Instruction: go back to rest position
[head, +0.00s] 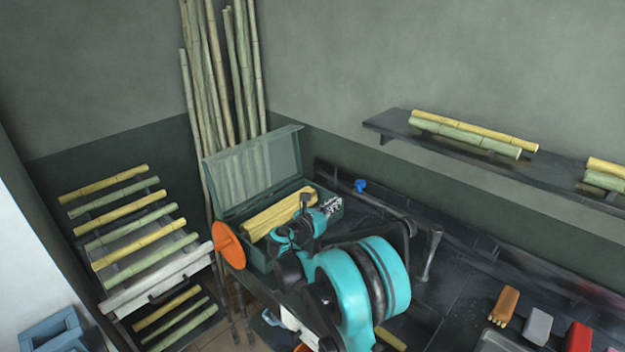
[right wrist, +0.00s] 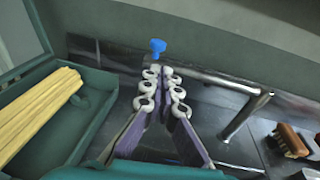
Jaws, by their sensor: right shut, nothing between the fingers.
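My right gripper (head: 330,205) is shut and empty. In the head view it is over the right edge of an open green box (head: 262,262), beyond my teal arm. In the right wrist view the gripper (right wrist: 161,78) points at the dark counter and its fingertips are close together below a blue tap handle (right wrist: 157,46). Yellow cane pieces (head: 275,215) lie in the box; they also show at the left of the right wrist view (right wrist: 38,112). My left gripper is not in view.
An orange disc (head: 228,245) stands by the box's front left corner. A rack with cane pieces (head: 120,215) is at the left. A wall shelf (head: 390,125) holds more cane.

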